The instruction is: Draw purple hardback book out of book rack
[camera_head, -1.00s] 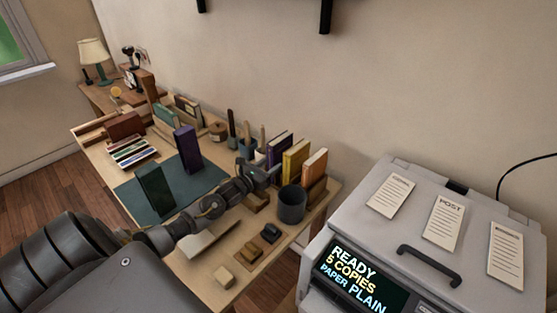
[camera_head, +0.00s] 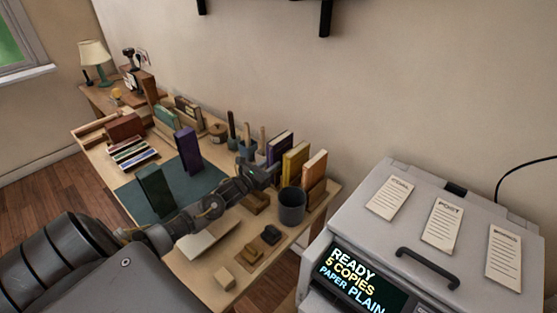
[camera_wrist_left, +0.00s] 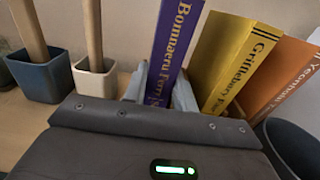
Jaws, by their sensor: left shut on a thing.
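The purple hardback book (camera_head: 279,147) stands in a row with a yellow book (camera_head: 295,163) and an orange book (camera_head: 314,170) on the desk near the wall. In the left wrist view the purple book (camera_wrist_left: 170,50) stands slightly tilted, its lettered spine facing me, left of the yellow book (camera_wrist_left: 235,60) and the orange book (camera_wrist_left: 283,78). My left gripper (camera_wrist_left: 160,95) is shut on the purple book low on its spine, one finger on each side. In the head view the left gripper (camera_head: 266,177) is at the book's front. The rack is mostly hidden. My right gripper is not in view.
A dark cup (camera_head: 292,206) stands close right of my left gripper. Pots with wooden handles (camera_head: 247,146) stand to its left. Another purple book (camera_head: 187,150) and a dark green book (camera_head: 154,190) stand on the green mat (camera_head: 205,181). A printer (camera_head: 400,260) is at right.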

